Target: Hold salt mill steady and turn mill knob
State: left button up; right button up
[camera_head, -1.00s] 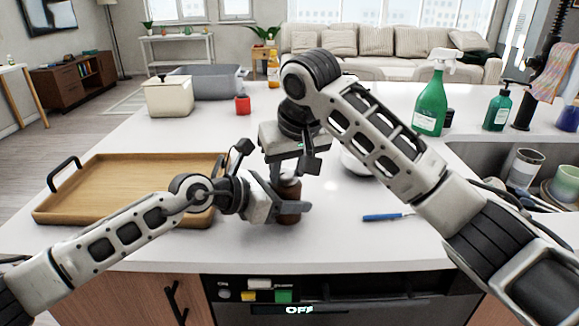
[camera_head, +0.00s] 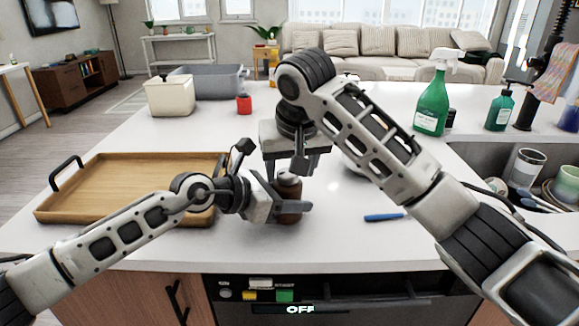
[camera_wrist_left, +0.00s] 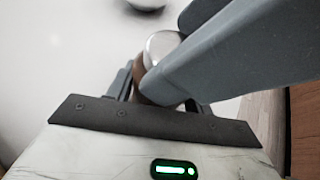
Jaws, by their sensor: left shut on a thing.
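The salt mill (camera_head: 289,187) stands upright on the white island counter, brown with a silvery round top. My left gripper (camera_head: 290,207) is shut around its body from the left. In the left wrist view the mill's silver top (camera_wrist_left: 163,45) and part of its brown side (camera_wrist_left: 152,88) show between the fingers; a large grey finger covers the rest. My right gripper (camera_head: 291,168) points down at the top of the mill, its fingers spread apart.
A wooden tray (camera_head: 130,200) lies left of the mill. A blue-handled tool (camera_head: 384,217) lies to the right. The sink (camera_head: 490,160) and a green spray bottle (camera_head: 430,105) are farther right.

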jog(key=shift+s+a, duration=0.15)
jog(key=shift+a, duration=0.1)
jog(key=shift+s+r, duration=0.1)
jog(key=shift+r, duration=0.2)
jog(key=v, duration=0.7)
jog(key=shift+d+r, duration=0.15)
jog(key=shift+d, duration=0.1)
jog(key=shift+c, duration=1.4)
jog(key=w+d+n+g+y, duration=0.1)
jog(key=d+n+g+y, duration=0.1)
jog(key=d+n+y, duration=0.8)
jog(key=a+f, duration=0.2)
jog(key=a, duration=0.1)
jog(key=w+a+f+n+h, duration=0.1)
jog(key=a+f, duration=0.2)
jog(key=w+a+f+n+h, duration=0.1)
jog(key=a+f, duration=0.1)
jog(key=a, duration=0.2)
jog(key=shift+w+f, duration=0.2)
jog(key=shift+f, duration=0.2)
